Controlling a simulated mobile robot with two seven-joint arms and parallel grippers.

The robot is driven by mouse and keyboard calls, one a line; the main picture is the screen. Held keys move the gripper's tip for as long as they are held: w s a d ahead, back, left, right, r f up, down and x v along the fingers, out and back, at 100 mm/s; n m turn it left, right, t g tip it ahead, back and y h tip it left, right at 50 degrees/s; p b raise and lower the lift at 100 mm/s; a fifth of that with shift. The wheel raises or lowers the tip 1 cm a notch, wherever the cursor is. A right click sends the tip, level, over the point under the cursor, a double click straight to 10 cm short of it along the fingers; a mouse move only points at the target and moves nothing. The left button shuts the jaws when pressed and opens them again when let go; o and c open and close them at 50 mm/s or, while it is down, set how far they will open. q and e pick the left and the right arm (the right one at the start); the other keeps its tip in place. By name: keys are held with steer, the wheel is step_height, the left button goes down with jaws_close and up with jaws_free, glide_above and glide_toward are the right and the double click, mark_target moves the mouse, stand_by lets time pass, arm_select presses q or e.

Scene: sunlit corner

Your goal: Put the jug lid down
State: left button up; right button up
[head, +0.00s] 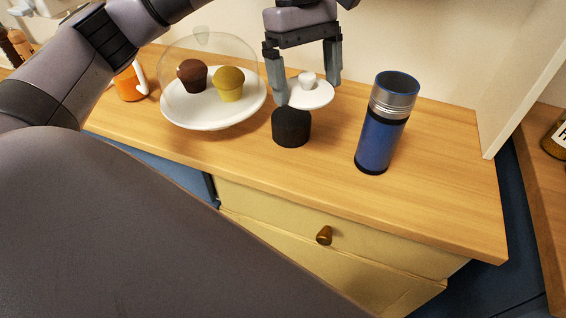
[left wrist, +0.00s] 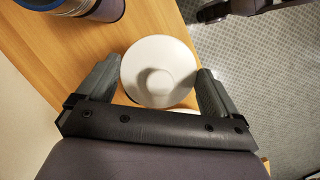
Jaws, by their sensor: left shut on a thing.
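The jug lid (head: 318,97) is a white disc with a small knob on top. My left gripper (head: 308,90) points down with one finger on each side of the lid and is shut on it. The lid looks level, above the wooden counter; the gap beneath it is hard to judge. In the left wrist view the lid (left wrist: 150,58) also sits between the fingers of the left gripper (left wrist: 160,70). A short black cylinder (head: 291,129) stands on the counter just in front of the lid and partly overlaps it in the head view.
A blue flask (head: 380,140) with a silver band stands to the right. A white cake plate (head: 210,118) with two muffins under a clear dome stands to the left. An orange mug (head: 129,86) is farther left. The counter (head: 450,185) is clear right of the flask.

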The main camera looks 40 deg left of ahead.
arm_select(q)
step_height(320, 180, up, 11)
steer(key=s+a+n+t+b, duration=0.3)
steer(key=n+t, duration=0.1)
steer(key=n, duration=1)
steer(key=shift+y, duration=0.4)
step_height(320, 180, down, 15)
steer(key=b, duration=0.4)
steer(key=shift+w+d+r+b, duration=0.1)
steer(key=shift+d+r+b, duration=0.1)
steer(key=shift+b, duration=0.15)
steer(key=shift+f+b, duration=0.35)
steer(key=shift+f, duration=2.1)
steer(key=shift+f+b, duration=0.6)
steer(key=shift+f, duration=0.05)
